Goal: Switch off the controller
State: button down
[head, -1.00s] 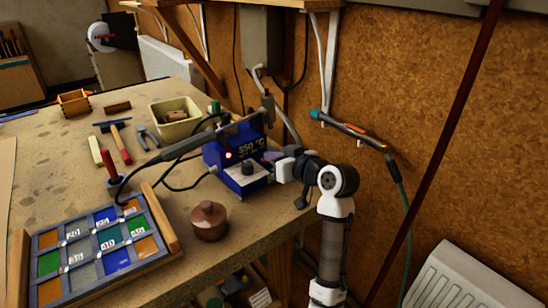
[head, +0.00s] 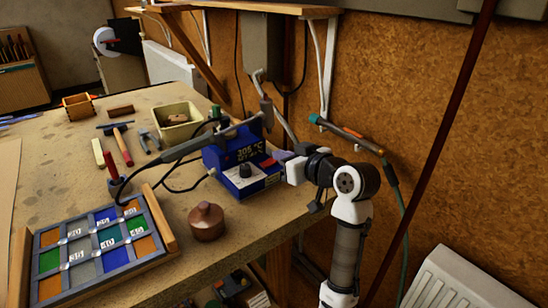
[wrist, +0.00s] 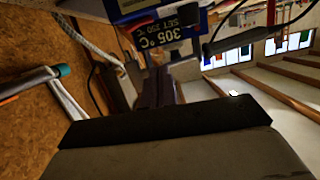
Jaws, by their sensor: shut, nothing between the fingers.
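The controller (head: 238,166) is a blue box with a dark knob on its front, standing near the bench's right edge. Its display reads about 305 °C in the head view. The display (wrist: 165,31) also shows in the wrist view, with a smaller SET line under the number. No red lamp glows on its front. My gripper (head: 278,160) is at the controller's right side, close to it; I cannot tell whether it touches. In the wrist view my fingers (wrist: 158,82) are together and empty, pointing toward the controller. The power switch is not clearly visible.
A brown pot (head: 206,222) and a leaded glass panel (head: 100,245) lie nearer. A cream bin (head: 178,124) stands behind. A teal-tipped torch (head: 345,132) hangs on the wall at right.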

jog(key=v, duration=0.4)
jog(key=shift+a, duration=0.1)
jog(key=shift+r, duration=0.1)
